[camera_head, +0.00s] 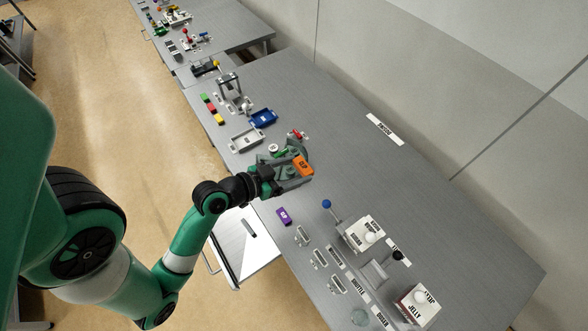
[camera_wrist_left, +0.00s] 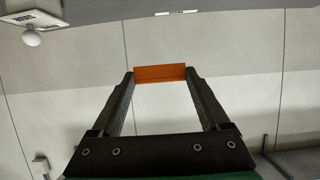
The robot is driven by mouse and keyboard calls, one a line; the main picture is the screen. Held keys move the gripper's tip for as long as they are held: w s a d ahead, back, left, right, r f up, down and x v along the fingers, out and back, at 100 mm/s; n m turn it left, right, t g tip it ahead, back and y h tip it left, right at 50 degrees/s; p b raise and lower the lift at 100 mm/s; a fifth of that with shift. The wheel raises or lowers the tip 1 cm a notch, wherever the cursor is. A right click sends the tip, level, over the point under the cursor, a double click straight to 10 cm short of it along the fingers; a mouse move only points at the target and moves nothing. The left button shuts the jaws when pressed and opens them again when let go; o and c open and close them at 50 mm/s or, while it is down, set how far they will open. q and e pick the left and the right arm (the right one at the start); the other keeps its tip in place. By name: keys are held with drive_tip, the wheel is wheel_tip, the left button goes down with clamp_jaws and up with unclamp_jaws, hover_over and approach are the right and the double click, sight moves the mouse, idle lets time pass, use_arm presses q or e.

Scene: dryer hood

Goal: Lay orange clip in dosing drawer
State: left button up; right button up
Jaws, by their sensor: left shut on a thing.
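My left gripper (camera_head: 296,172) is shut on the orange clip (camera_head: 303,165) and holds it over the metal table. In the left wrist view the orange clip (camera_wrist_left: 160,74) spans the gap between the fingertips (camera_wrist_left: 160,80). An open drawer (camera_head: 238,252) sticks out from the table's front edge, below and left of the gripper. A dark grey piece lies inside it. I cannot read a name on this drawer. My right gripper is not in view.
A purple block (camera_head: 284,216) lies on the table near the drawer. A grey tray (camera_head: 246,139) and a blue tray (camera_head: 263,119) stand beyond the gripper. A blue-knobbed lever (camera_head: 327,204) and white boxes (camera_head: 364,234) stand to the right. The table's back right is clear.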

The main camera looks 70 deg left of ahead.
use_arm(q)
drive_tip(key=shift+r, duration=0.35)
drive_tip(key=w+d+f+m+h, duration=0.1)
drive_tip(key=w+d+m+h, duration=0.2)
drive_tip(key=d, duration=0.6)
drive_tip(key=w+d+f+m+h, duration=0.1)
drive_tip(key=w+d+m+h, duration=0.15)
drive_tip(key=d, duration=0.65)
wheel_tip(320, 180, up, 10)
drive_tip(key=a+n+y+p, duration=0.1)
drive_tip(key=a+n+p, duration=0.1)
drive_tip(key=p, duration=1.5)
drive_tip(key=shift+s+r+t+p, duration=0.15)
drive_tip(key=shift+s+t+p, duration=0.2)
drive_tip(key=shift+s+t, duration=0.1)
drive_tip(key=shift+y, duration=0.25)
